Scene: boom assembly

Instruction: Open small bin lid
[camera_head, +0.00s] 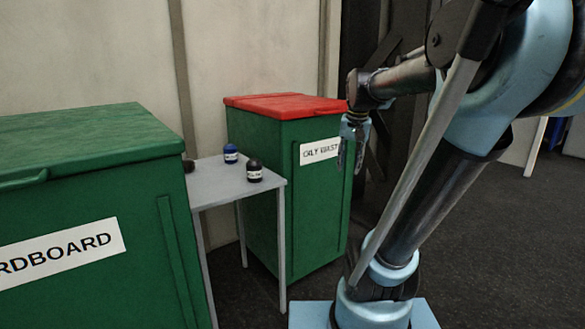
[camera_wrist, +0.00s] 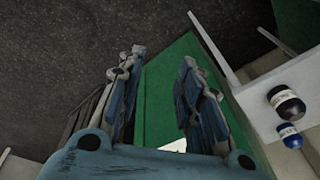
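The small bin is a green box (camera_head: 270,195) with a red lid (camera_head: 285,105) and a white label that seems to read "OILY WASTE". The lid lies flat and closed on top. My gripper (camera_head: 352,155) hangs pointing down at the right of the bin's labelled front, below the lid's level. In the wrist view my gripper (camera_wrist: 155,100) has its two fingers spread apart with nothing between them. The bin's green side (camera_wrist: 160,90) shows behind and between the fingers. The lid is not clearly seen in the wrist view.
A large green cardboard bin (camera_head: 160,225) stands at the left. A grey table (camera_head: 225,185) between the bins bears a black-capped jar (camera_head: 254,172) and a blue-capped jar (camera_head: 230,154), and also shows in the wrist view (camera_wrist: 255,100). Dark floor lies open at the right.

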